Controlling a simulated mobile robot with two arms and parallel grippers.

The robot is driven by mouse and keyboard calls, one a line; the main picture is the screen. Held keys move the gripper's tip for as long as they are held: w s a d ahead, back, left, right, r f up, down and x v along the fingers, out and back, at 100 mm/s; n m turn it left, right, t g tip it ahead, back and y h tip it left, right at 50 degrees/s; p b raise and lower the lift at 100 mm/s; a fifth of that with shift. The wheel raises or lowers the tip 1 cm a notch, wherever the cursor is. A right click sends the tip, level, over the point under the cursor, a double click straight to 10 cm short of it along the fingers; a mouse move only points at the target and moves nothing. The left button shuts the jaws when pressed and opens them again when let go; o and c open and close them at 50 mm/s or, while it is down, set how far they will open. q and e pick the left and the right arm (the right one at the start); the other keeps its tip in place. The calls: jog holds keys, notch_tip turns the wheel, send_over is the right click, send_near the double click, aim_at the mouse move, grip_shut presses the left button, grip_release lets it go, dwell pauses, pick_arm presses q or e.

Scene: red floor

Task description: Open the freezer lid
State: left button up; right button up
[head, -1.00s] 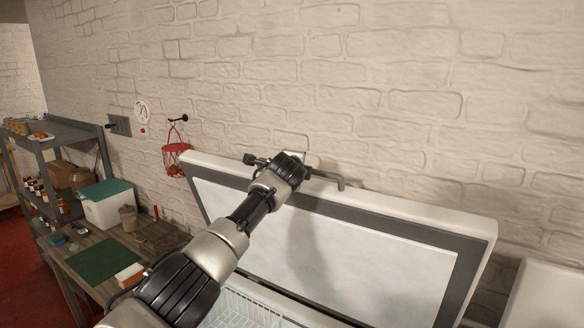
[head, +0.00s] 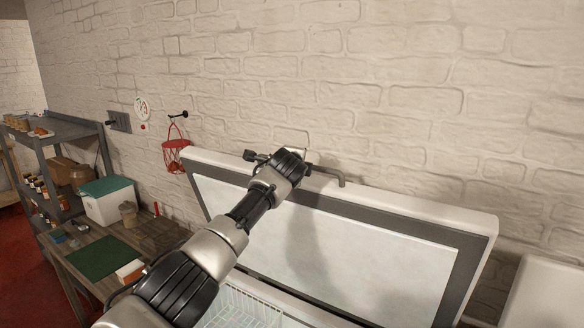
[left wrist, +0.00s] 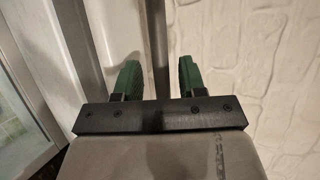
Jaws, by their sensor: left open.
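The freezer lid (head: 373,252) stands raised and tilted back toward the brick wall in the head view, its pale inner panel and dark seal facing me. The open chest freezer's white wire basket (head: 243,309) shows below it. The handle (head: 330,176) is a grey bar on the lid's upper edge. My left arm reaches across the lid to this edge, hiding part of it. In the left wrist view my left gripper (left wrist: 160,80) is open, with two green fingertips apart and a grey bar running up between them. Contact with the bar cannot be told. My right gripper is not in view.
A wooden table (head: 151,239) at left holds a white box with a green lid (head: 107,203), a green mat (head: 104,258) and a cup. A grey shelf (head: 62,131) stands behind it. A red basket (head: 175,155) hangs on the wall (head: 400,85). A white surface (head: 548,295) is at far right.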

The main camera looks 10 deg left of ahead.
pick_arm(q)
jog(key=shift+s+b, duration=0.45)
jog(key=shift+s, duration=0.15)
jog(key=b+v, duration=0.4)
jog(key=v, duration=0.5)
jog(key=shift+r, duration=0.3)
